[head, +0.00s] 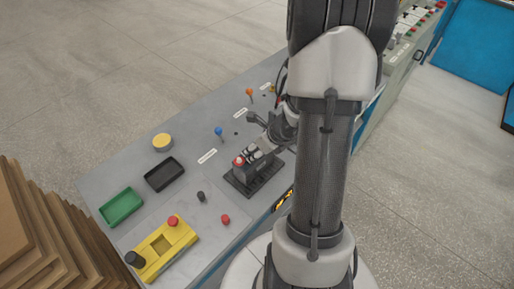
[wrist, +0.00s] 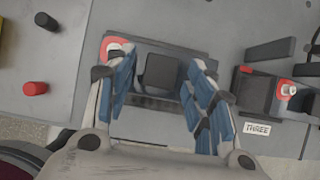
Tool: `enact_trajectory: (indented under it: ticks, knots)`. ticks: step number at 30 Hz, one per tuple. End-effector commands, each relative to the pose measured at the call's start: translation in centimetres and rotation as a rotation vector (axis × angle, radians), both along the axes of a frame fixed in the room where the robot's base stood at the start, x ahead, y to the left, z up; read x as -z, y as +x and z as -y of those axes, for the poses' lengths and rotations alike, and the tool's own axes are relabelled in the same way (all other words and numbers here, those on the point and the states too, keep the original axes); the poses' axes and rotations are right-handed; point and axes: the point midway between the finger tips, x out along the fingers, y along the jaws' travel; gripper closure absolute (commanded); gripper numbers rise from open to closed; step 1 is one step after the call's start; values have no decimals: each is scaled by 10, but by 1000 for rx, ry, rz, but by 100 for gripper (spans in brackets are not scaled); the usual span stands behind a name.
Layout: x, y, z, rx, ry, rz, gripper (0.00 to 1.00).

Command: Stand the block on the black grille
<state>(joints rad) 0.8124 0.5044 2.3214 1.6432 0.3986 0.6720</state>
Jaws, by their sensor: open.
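The black grille (head: 236,184) is a dark flat plate on the grey console, left of my arm in the head view. In the wrist view its slatted part (wrist: 155,103) shows between my fingers. A dark, square-topped block (wrist: 160,71) is over the grille there; its height and lower end are hidden, so I cannot tell whether it touches. My gripper (wrist: 164,84) is open, with a blue-padded finger on each side of the block and gaps between. In the head view my gripper (head: 258,158) is low over the grille and hides most of the block.
A red part (wrist: 113,45) with a pale knob is beside my left finger. Right of the grille stands a red-and-black device (wrist: 262,92) near a "THREE" label (wrist: 257,129). A red knob (head: 225,219), black knob (head: 201,196) and yellow box (head: 165,249) are nearby.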

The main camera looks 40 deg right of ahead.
Motion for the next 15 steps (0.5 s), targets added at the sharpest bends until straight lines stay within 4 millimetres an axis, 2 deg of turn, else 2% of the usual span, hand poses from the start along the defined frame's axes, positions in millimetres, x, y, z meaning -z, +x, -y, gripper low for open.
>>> enact_trajectory:
  ticks: [8, 11, 15]
  knots:
    - [-3, 0, 0, 0, 0, 0, 50]
    - [-16, -5, 2, 1, -3, 1, 50]
    - [-43, -20, 3, 2, -3, 2, 50]
